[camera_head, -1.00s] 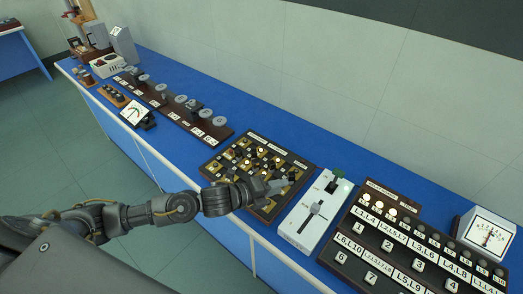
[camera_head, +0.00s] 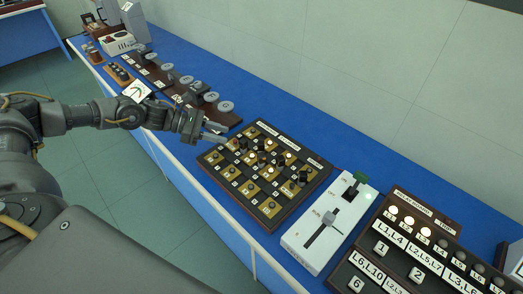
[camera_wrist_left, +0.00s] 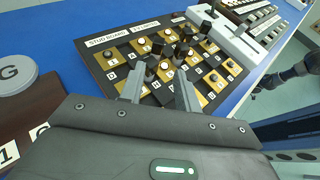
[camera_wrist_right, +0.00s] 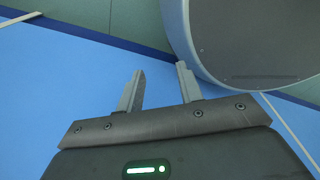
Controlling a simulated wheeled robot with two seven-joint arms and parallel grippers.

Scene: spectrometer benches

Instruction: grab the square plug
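A dark stud board (camera_head: 222,180) lies on the blue bench with gold plates, pale studs and several black plugs. It also shows in the left wrist view (camera_wrist_left: 112,72). Black plugs stand toward its back and right, one of them near the middle (camera_head: 280,159). I cannot tell for certain which one is square. In the left wrist view a black plug (camera_wrist_left: 150,70) stands ahead, between the fingertips in the picture. My right gripper (camera_wrist_right: 158,78) is open and empty.
A white slider unit (camera_head: 329,226) stands right of the stud board, with a labelled relay board (camera_head: 405,240) beyond it. A dark board with grey round knobs (camera_head: 226,106) lies to the left. Blue bench top (camera_head: 300,125) behind the stud board is clear.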

